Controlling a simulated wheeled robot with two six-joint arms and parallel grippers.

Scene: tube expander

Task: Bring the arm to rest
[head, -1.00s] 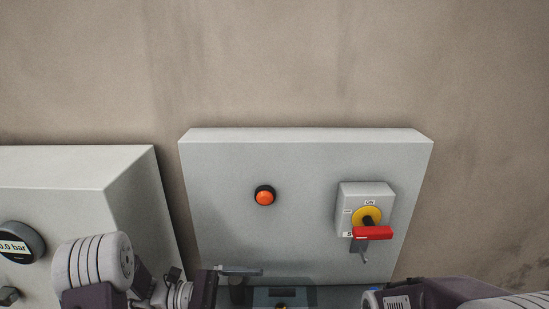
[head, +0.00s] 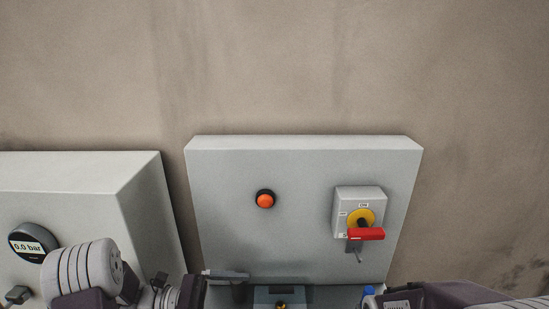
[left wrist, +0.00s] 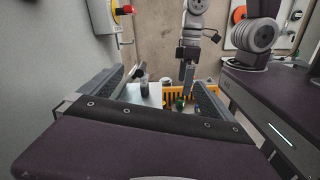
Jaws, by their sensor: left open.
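My left arm comes in at the bottom left of the head view. Its gripper (head: 226,277) is seen edge-on in front of the lower edge of the grey panel (head: 300,160). In the left wrist view the left gripper (left wrist: 158,92) has its two dark fingers spread wide, with nothing held between them. My right arm shows at the bottom right of the head view as a dark purple link. In the left wrist view it appears beyond the fingers with its small dark gripper (left wrist: 188,77) pointing down; its jaws are too small to read.
A grey box at left has a gauge (head: 33,244) reading 0.0 bar. A yellow crate (left wrist: 207,99) lies beyond my left fingers.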

